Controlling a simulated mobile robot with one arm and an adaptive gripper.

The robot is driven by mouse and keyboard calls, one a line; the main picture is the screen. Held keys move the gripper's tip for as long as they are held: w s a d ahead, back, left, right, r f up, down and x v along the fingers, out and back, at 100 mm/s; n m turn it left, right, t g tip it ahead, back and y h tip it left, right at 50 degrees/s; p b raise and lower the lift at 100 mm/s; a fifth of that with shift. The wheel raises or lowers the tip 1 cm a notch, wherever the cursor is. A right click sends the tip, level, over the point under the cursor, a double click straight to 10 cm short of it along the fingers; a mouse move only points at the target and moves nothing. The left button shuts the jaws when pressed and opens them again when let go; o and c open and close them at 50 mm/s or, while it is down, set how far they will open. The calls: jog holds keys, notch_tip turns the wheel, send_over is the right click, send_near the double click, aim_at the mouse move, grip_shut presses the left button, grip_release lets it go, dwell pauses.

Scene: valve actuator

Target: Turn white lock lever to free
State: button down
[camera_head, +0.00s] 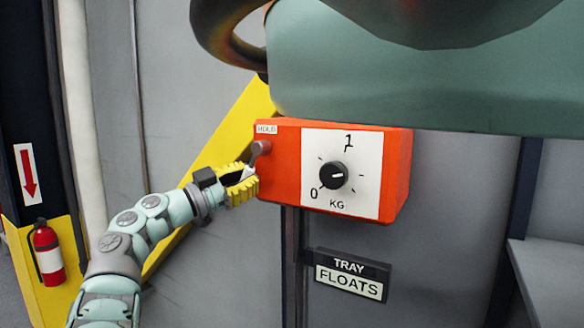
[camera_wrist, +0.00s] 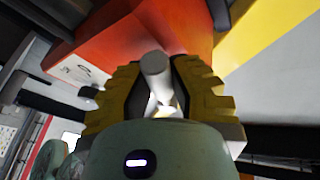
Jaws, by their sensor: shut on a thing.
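The lock lever (camera_head: 259,150) is a small pale grey-white handle on the left side of the orange box (camera_head: 281,160), just below a "HOLD" label (camera_head: 266,129). My gripper (camera_head: 243,182), with yellow ribbed fingers, reaches it from the lower left. In the wrist view the lever's rounded end (camera_wrist: 155,66) stands between the two fingers of my gripper (camera_wrist: 157,88), which are shut on it. The lever's lower part is partly hidden by the fingers in the head view. No "free" marking is readable.
The box front has a white dial plate with a black knob (camera_head: 333,175), marked 0, 1 and KG. A "TRAY FLOATS" sign (camera_head: 350,275) is below. A large green body (camera_head: 420,85) overhangs the box. A red extinguisher (camera_head: 48,252) stands far left.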

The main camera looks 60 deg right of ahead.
jog(key=m, duration=0.1)
jog(key=w+r+m+y, duration=0.1)
jog(key=w+m+y, duration=0.1)
jog(key=m, duration=0.1)
jog(key=shift+r+b, duration=0.25)
jog(key=shift+b, duration=0.1)
jog(key=shift+w+r+m+y, duration=0.35)
jog(key=shift+r+m+y, duration=0.1)
jog(key=shift+m, duration=0.55)
jog(key=c, duration=0.8)
grip_release()
jog(key=shift+c, duration=0.2)
jog(key=shift+w+a, duration=0.1)
jog(key=shift+a, duration=0.05)
jog(key=v, duration=1.1)
jog(key=shift+a, duration=0.35)
